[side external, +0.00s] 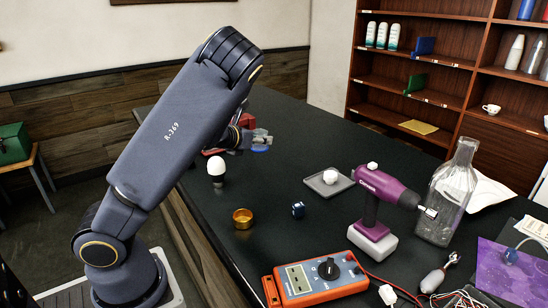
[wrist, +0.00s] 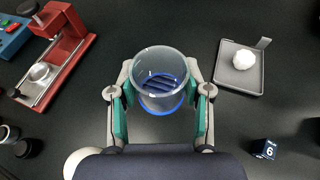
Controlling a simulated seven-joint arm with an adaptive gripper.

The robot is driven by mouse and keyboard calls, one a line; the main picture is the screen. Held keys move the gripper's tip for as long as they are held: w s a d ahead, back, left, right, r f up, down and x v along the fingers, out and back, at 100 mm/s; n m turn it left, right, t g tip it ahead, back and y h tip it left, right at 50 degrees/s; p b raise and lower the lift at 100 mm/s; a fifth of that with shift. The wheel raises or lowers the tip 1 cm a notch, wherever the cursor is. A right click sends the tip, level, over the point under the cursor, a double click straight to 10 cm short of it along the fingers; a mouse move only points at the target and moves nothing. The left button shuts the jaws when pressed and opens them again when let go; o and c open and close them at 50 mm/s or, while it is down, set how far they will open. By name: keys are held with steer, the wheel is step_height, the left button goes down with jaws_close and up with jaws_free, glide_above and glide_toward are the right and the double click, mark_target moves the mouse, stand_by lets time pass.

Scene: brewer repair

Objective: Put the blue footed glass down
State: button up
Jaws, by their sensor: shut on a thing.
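The blue footed glass (wrist: 160,101) is a clear tumbler with a blue base, seen from above in the wrist view. My gripper (wrist: 159,88) is shut on it, with a green-padded finger on each side of its wall. In the side external view the glass (side external: 261,148) shows small at the end of my gripper (side external: 248,138), over the far left part of the black table. My arm hides part of the gripper there. I cannot tell whether the glass base touches the table.
A red device (wrist: 62,50) stands left of the glass. A grey tray (wrist: 238,81) with a white lump lies to the right, and a dark blue die (wrist: 265,148) at lower right. A white egg-shaped thing (side external: 216,166) and a gold cup (side external: 242,218) stand nearer the table's left edge.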

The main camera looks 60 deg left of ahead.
steer(key=s+a+x, duration=0.1)
steer(key=a+x, duration=0.1)
steer(key=x, duration=0.7)
glide_above(278, 164)
steer(key=shift+y, duration=0.3)
step_height(278, 164, down, 6)
steer(key=shift+r, duration=0.1)
steer(key=shift+f, duration=1.55)
steer(key=shift+f, duration=0.15)
steer(key=o, duration=1.3)
